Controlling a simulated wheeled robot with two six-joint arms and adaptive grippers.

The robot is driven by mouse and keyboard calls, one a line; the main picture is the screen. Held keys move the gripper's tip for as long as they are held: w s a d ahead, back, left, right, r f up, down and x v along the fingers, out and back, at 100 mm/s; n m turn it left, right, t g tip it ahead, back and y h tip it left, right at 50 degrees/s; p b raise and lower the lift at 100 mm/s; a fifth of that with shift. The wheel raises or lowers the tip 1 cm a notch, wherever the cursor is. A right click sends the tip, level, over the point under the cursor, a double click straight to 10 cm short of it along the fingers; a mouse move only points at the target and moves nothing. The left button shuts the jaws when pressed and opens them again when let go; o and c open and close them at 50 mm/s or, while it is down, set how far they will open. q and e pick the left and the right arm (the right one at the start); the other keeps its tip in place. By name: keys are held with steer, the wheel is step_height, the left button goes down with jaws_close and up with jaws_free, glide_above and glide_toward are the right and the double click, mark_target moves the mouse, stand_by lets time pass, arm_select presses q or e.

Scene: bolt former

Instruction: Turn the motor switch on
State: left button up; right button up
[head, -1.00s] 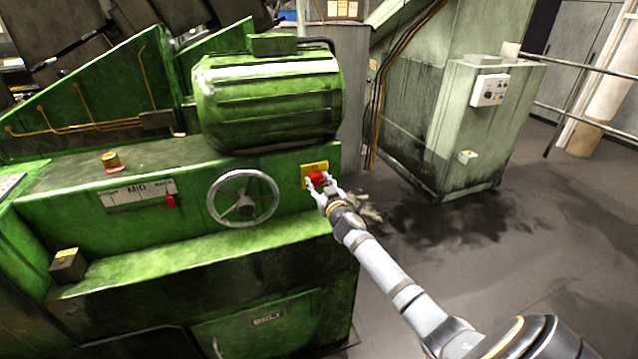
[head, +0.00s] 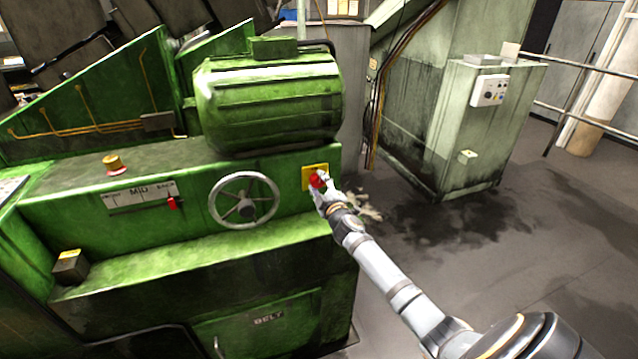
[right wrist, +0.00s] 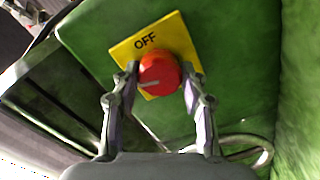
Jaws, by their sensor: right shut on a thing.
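The motor switch is a red round knob (right wrist: 160,72) on a yellow plate (right wrist: 128,48) marked OFF, fixed to the green machine's front. The knob carries a pale pointer line that points to the left in the right wrist view. In the head view the red knob (head: 317,180) sits on its yellow plate (head: 309,171), right of the handwheel. My right gripper (right wrist: 160,82) is shut on the knob, one finger on each side; in the head view the gripper (head: 321,187) partly covers the plate. My left gripper is not in view.
A spoked handwheel (head: 243,200) stands out just left of the switch. A green motor (head: 270,100) is above it. A lever slot marked MID with a red handle (head: 172,202) is farther left. Open floor (head: 450,260) lies to the right, before a pale cabinet (head: 470,130).

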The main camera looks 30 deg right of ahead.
steer(key=shift+n, duration=1.3)
steer(key=o, duration=1.1)
steer(key=shift+o, duration=0.2)
steer(key=v, duration=1.2)
steer(key=shift+f, duration=0.1)
